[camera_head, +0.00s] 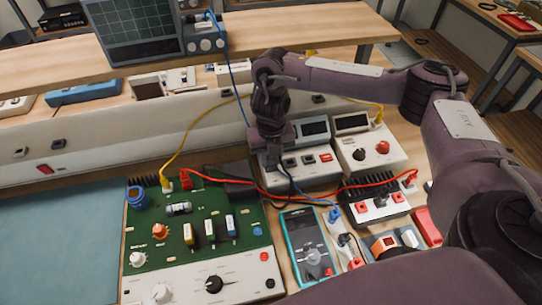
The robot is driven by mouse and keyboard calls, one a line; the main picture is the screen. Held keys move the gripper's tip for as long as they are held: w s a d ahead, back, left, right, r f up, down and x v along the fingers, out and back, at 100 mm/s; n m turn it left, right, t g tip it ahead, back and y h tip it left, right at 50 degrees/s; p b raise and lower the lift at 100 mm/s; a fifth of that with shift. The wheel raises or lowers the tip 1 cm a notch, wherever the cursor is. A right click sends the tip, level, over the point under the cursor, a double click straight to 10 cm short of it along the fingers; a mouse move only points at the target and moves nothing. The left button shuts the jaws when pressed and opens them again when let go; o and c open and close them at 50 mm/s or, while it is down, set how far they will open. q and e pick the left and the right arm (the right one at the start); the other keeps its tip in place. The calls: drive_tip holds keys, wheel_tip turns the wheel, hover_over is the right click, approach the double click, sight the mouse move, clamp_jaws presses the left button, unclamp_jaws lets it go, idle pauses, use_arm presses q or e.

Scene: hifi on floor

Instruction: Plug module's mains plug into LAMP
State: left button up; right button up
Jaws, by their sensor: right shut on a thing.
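My right gripper (270,158) reaches in from the right and points down over the front of a white instrument (298,176) with a dark display. It is shut, and its fingertips and most of what it grips are hidden. A dark cable (286,178) runs down from just below it toward the front, so the held thing seems to be the mains plug. A white rail (100,150) behind the devices carries dark sockets (58,143). I cannot read a LAMP label on any of them. My left gripper is not in view.
A green circuit board (150,240) with knobs stands front left, beside a blue mat (60,240). A teal multimeter (306,248), a finned black unit (375,203) and another white instrument (370,150) crowd the right. Red and yellow leads (205,130) cross the space.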

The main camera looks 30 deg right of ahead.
idle(0.4)
drive_tip(key=o, duration=1)
wheel_tip(320, 180, up, 8)
drive_tip(key=shift+f+p, duration=0.25)
drive_tip(key=shift+p, duration=0.75)
wheel_tip(320, 180, up, 5)
drive_tip(key=p, duration=0.5)
drive_tip(key=shift+r+p, duration=0.1)
drive_tip(key=shift+p, duration=0.2)
